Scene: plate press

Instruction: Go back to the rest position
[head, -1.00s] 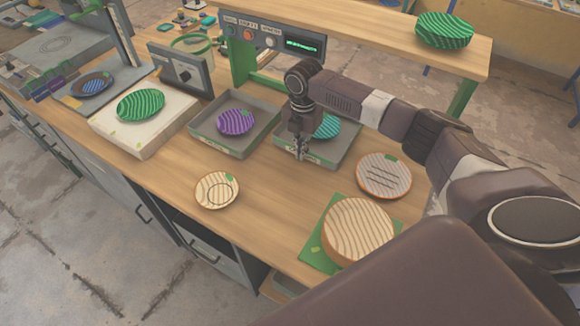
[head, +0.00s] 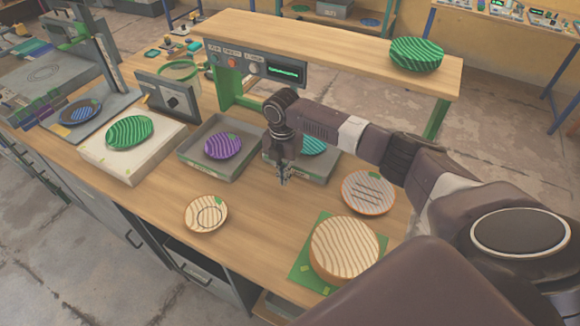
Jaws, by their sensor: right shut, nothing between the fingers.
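My right gripper (head: 284,175) points down over the wooden bench (head: 245,255), at the front edge of the right grey tray. It is shut with nothing between its fingers. My right arm reaches in from the right. A teal striped plate (head: 313,145) lies in the right grey tray (head: 318,171), partly hidden behind the wrist. A purple striped plate (head: 223,145) lies in the left grey tray (head: 240,168). A green striped plate (head: 130,130) lies on a white block (head: 125,165). My left gripper is out of view.
A raised shelf (head: 340,55) with a green bowl (head: 416,53) and a control panel (head: 255,66) spans the back.

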